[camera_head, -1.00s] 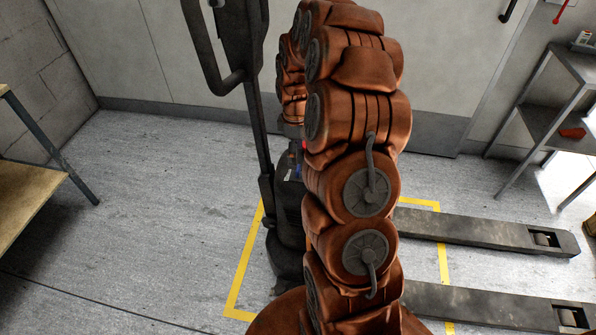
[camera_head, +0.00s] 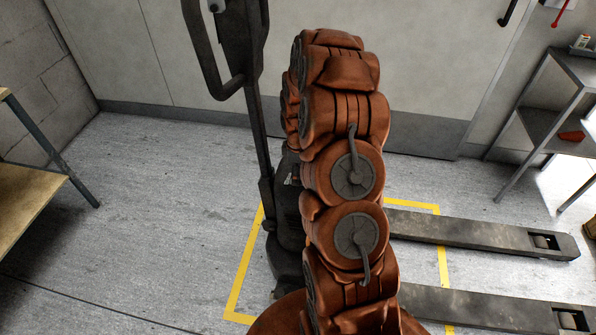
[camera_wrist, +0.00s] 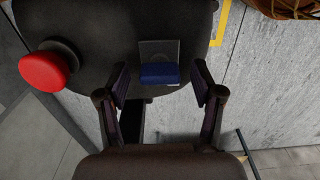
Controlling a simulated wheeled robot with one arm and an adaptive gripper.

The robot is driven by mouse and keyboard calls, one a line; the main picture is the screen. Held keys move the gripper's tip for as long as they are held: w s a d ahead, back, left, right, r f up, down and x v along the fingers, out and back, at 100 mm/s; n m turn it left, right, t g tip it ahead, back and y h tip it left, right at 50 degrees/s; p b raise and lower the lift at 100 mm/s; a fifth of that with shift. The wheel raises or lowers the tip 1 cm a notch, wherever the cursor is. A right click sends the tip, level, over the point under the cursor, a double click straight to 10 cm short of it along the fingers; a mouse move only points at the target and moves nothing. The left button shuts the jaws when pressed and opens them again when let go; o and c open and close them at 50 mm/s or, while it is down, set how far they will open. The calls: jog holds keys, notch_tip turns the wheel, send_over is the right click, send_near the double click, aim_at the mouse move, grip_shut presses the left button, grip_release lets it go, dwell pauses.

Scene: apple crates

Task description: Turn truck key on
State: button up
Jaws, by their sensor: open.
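The pallet truck stands on the floor with its dark body (camera_head: 289,215) largely behind my arm in the head view. In the wrist view its dark top (camera_wrist: 105,30) fills the upper part. A blue key (camera_wrist: 158,74) sits on that top, on a small grey plate. A round red button (camera_wrist: 46,68) stands to its left. My gripper (camera_wrist: 160,76) is open, with one fingertip on each side of the key and visible gaps to both. I cannot tell how deep the fingers reach around it. The head view hides my gripper and the key behind my arm.
The truck's dark handle (camera_head: 257,120) rises just left of my arm. Two forks (camera_head: 470,232) extend right over yellow floor tape (camera_head: 240,265). A wooden-topped table (camera_head: 28,200) is at left, a metal shelf (camera_head: 560,125) at right. Floor between table and truck is clear.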

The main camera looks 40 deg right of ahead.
jog(key=shift+c, duration=0.3)
jog(key=c, duration=1.1)
jog(key=shift+m, duration=0.4)
jog(key=m+b, duration=0.2)
jog(key=m, duration=0.1)
jog(key=shift+f, duration=0.1)
jog(key=m+b, duration=0.2)
jog(key=m, duration=0.3)
jog(key=m+b, duration=0.1)
jog(key=m, duration=0.3)
jog(key=shift+m, duration=0.4)
jog(key=m, duration=0.4)
jog(key=shift+m+b, duration=0.3)
